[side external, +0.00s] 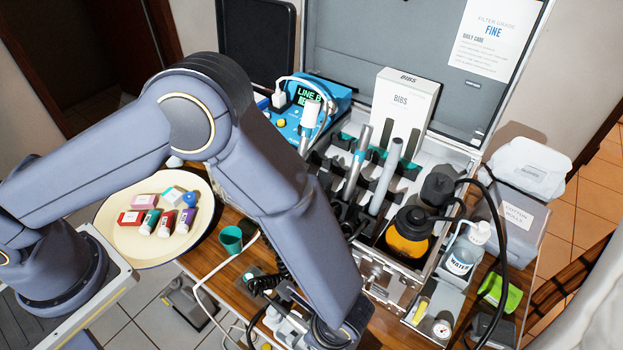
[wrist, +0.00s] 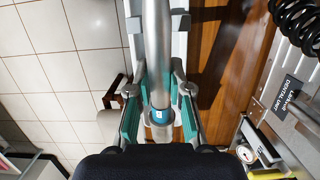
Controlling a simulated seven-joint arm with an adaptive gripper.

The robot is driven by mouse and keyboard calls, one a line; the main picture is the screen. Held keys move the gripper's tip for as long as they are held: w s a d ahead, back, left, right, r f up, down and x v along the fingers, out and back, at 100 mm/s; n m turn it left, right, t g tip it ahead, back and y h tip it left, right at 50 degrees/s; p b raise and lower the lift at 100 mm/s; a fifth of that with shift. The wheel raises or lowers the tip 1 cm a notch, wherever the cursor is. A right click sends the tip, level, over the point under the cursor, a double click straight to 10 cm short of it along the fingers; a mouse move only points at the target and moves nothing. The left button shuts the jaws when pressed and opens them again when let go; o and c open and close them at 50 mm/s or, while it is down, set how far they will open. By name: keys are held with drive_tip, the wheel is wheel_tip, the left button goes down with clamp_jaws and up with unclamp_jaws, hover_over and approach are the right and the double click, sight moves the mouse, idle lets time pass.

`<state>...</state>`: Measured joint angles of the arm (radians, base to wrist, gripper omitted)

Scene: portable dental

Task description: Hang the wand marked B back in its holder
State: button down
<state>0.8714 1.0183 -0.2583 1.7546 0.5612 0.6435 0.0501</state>
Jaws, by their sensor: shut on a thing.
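My gripper (wrist: 160,105) is shut on a silver wand (wrist: 157,45) in the wrist view, its teal pads on either side. The wand has a blue band (wrist: 158,115) near the gripper with a small pale mark that I cannot read, so I cannot tell whether it is B. In the side view my arm hides most of the gripper and held wand. Two other wands stand tilted in the case: one with a blue band (side external: 357,160) and a plain grey one (side external: 385,175). Dark holders (side external: 338,190) line the case. A blue unit (side external: 324,92) displays "LINE B".
Black hoses cross there. A green cup (side external: 231,239) and a round tray (side external: 118,232) with small packs sit left. A coiled cord (wrist: 294,22) shows in the wrist view.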

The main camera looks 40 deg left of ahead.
drive_tip(key=shift+a+v, duration=0.2)
drive_tip(key=shift+v, duration=0.85)
drive_tip(key=shift+a+v, duration=0.25)
drive_tip(key=shift+v, duration=0.8)
drive_tip(key=shift+r, duration=0.1)
